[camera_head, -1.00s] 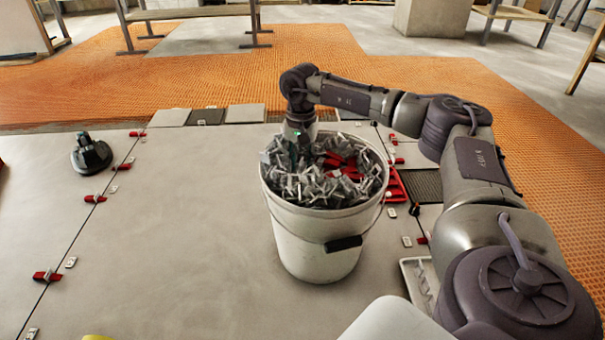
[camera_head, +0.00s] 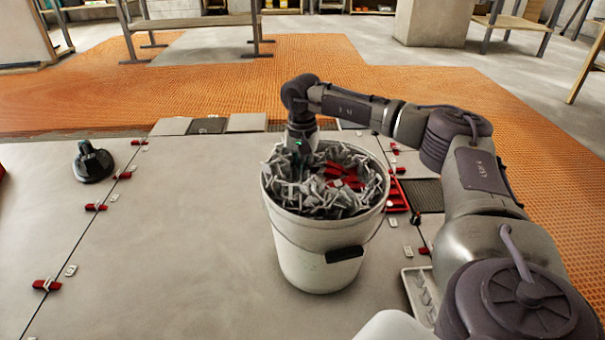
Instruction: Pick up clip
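A white bucket (camera_head: 318,258) with a dark handle grip stands on the large grey tiles. It is heaped with many grey clips (camera_head: 325,200) and a few red pieces (camera_head: 345,172). My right arm reaches over from the right, and my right gripper (camera_head: 299,165) points down at the back left of the heap. Its fingertips are hidden among the clips, so I cannot tell whether it is open or shut or holds a clip. My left gripper is not in view.
A black suction cup tool (camera_head: 92,162) stands on the tile at left. Red wedges (camera_head: 47,285) and small clips sit along the tile joints. A pale tray (camera_head: 420,292) lies right of the bucket. Orange matting (camera_head: 360,95) covers the floor behind. Clear tile lies left of the bucket.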

